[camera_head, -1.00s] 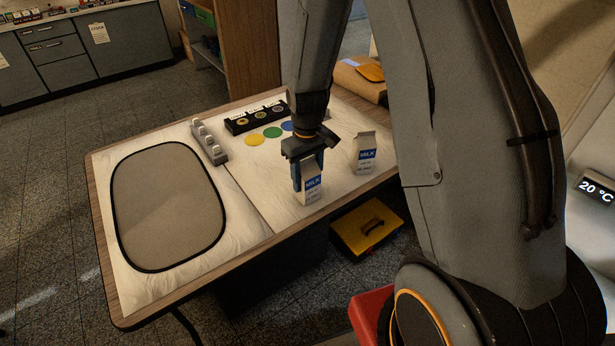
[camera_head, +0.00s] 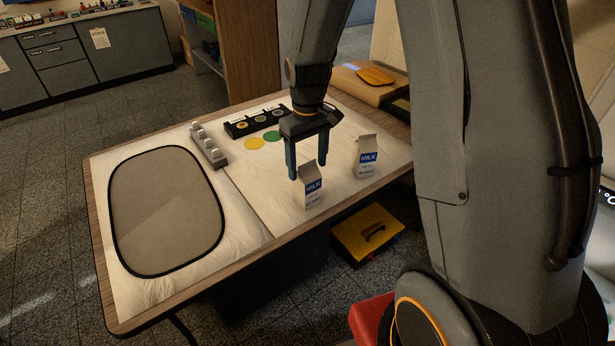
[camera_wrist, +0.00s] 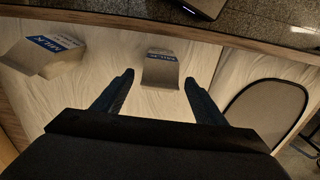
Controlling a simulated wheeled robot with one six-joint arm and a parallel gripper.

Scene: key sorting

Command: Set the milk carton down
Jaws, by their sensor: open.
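One milk carton (camera_head: 308,188) stands upright on the table near its front edge, in the head view. My gripper (camera_head: 308,172) is open just above and behind it, its fingers apart and holding nothing. In the wrist view the same carton (camera_wrist: 160,72) lies ahead, between and beyond the two fingertips (camera_wrist: 158,82). A second milk carton (camera_head: 366,157) stands upright to the right in the head view; it shows at the left in the wrist view (camera_wrist: 42,55).
A grey mat with a black rim (camera_head: 113,215) covers the table's left part. A grey row of knobs (camera_head: 208,146), a black tray (camera_head: 238,130) and yellow (camera_head: 254,143) and green (camera_head: 272,136) discs lie behind. A yellow box (camera_head: 366,232) is below the front edge.

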